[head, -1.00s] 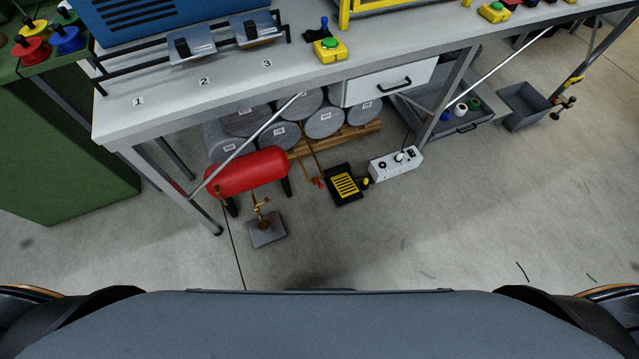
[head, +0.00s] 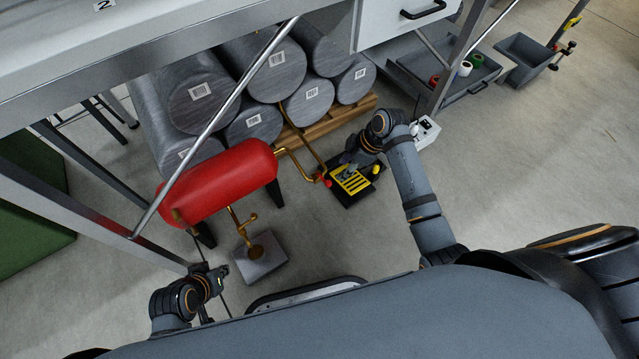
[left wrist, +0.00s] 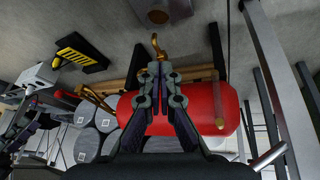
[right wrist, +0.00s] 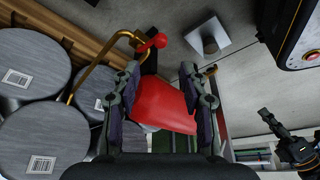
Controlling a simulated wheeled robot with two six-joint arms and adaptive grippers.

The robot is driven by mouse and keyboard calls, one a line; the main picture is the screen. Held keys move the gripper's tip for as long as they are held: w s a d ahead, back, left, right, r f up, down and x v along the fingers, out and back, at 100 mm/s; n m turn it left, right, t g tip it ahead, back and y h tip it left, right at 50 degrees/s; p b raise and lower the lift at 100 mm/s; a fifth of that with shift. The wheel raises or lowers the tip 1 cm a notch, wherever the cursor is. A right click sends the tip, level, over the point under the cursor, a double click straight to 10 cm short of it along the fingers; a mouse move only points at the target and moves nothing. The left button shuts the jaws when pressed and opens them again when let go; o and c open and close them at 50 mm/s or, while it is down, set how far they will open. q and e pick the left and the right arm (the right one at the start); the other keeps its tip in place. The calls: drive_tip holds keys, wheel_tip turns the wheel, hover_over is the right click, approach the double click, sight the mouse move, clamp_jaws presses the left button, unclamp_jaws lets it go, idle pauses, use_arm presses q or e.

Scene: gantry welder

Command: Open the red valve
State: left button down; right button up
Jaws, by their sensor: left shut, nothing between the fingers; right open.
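The red valve knob (head: 327,182) sits at the end of a bent brass pipe (head: 308,152) that comes from the red tank (head: 222,184). In the right wrist view the round red knob (right wrist: 158,41) shows beyond the fingertips, with the tank behind and between the fingers. My right gripper (head: 348,164) is over the black and yellow pedal, close to the knob; it is open (right wrist: 160,70) and apart from the knob. My left gripper (head: 219,281) is low at the left, near the tank's front. Its fingers (left wrist: 160,72) are shut and empty, pointing at the tank.
A black and yellow pedal (head: 349,189) lies beside the pipe on the floor. Several grey cylinders (head: 272,68) lie stacked behind the tank on a wooden pallet (head: 345,112).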

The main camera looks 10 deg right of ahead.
use_arm(q)
drive_tip(key=w+a+r+t+b, duration=0.1)
drive_tip(key=w+r+t+b, duration=0.2)
drive_tip(key=w+r+t, duration=0.85)
use_arm(e)
hover_over(329, 182)
drive_tip(key=s+d, duration=0.1)
drive_tip(key=d, duration=0.1)
wheel_tip(329, 182, down, 6)
drive_tip(key=shift+a+r, duration=0.1)
drive_tip(key=shift+r, duration=0.1)
drive_tip(key=shift+b+x, duration=0.4)
drive_tip(key=shift+x, duration=0.7)
drive_tip(key=shift+b+x, duration=0.45)
drive_tip(key=shift+x, duration=0.45)
use_arm(q)
drive_tip(key=w+r+t, duration=0.2)
drive_tip(key=r+t, duration=0.1)
drive_tip(key=r, duration=0.8)
drive_tip(key=w+r+t, duration=0.2)
drive_tip(key=r+t, duration=0.2)
drive_tip(key=r, duration=0.7)
drive_tip(key=shift+w+a+r+m, duration=0.15)
drive_tip(key=shift+r+m, duration=0.05)
drive_tip(key=shift+m, duration=0.1)
use_arm(e)
clamp_jaws()
